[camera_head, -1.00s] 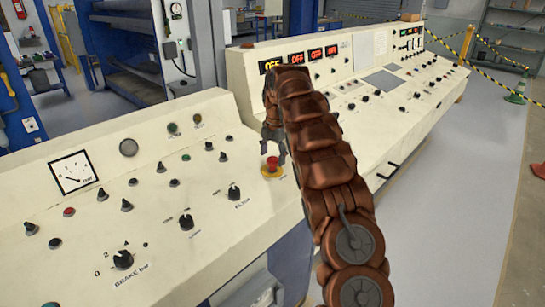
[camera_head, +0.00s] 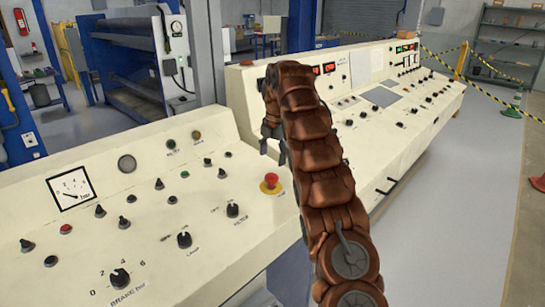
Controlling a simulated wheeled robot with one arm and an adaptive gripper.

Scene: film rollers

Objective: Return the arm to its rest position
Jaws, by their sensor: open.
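My brown, segmented arm rises from the lower right and bends over at the top. My gripper (camera_head: 273,142) hangs down at its far end, open, with nothing seen between its fingers. It is above the red mushroom button (camera_head: 271,181) on its yellow base, with a gap in the picture between them. The button sits at the right end of the near cream console (camera_head: 150,215). My arm hides part of the far console (camera_head: 410,130) and some of its lit displays.
The near console carries a pressure gauge (camera_head: 71,187) and several black knobs. A blue machine frame (camera_head: 120,55) stands behind.

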